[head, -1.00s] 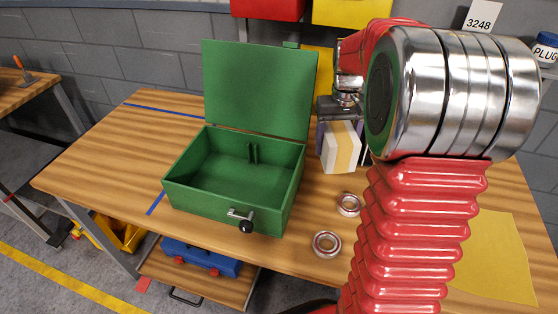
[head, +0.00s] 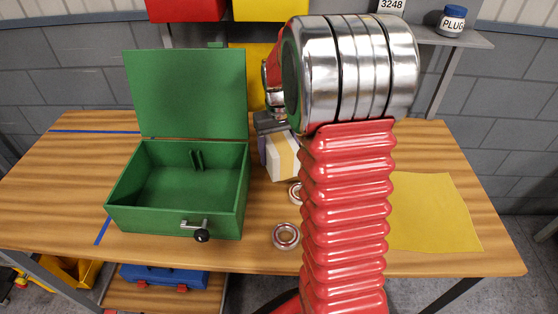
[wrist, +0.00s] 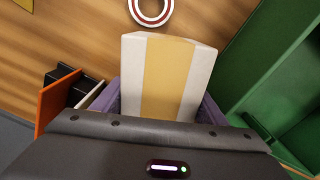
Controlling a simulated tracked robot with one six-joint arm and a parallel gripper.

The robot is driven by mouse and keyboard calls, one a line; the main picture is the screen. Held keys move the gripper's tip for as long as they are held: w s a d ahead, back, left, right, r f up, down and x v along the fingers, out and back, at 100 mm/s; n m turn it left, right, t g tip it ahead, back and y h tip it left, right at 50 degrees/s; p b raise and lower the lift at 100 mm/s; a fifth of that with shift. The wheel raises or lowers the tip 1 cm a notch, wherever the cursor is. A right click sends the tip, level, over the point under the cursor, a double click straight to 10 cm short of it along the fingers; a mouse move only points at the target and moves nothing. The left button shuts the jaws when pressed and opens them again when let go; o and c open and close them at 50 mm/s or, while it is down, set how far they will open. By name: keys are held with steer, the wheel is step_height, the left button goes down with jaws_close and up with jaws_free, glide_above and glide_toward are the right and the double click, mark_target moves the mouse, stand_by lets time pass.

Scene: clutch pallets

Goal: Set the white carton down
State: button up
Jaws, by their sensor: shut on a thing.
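The white carton (head: 281,162) has a broad tan band on its face. In the head view it is just right of the green box, under my gripper (head: 270,143). In the wrist view the carton (wrist: 192,75) stands out between the purple fingers of my gripper (wrist: 160,100), which is shut on it. The carton is slightly tilted in the head view. I cannot tell whether its bottom touches the table. My arm hides part of its right side.
An open green box (head: 218,222) with a crank stands left on the wooden table (head: 60,195). Bearing rings (head: 286,236) lie in front of the carton, one partly behind my arm. A yellow sheet (head: 430,212) lies at the right. An orange divider (wrist: 58,97) stands beside my gripper.

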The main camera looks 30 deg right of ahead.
mark_target(279, 139)
steer(key=shift+f, duration=1.85)
steer(key=o, duration=1.3)
steer(key=shift+o, duration=0.2)
step_height(279, 139, up, 11)
steer(key=shift+r, duration=0.55)
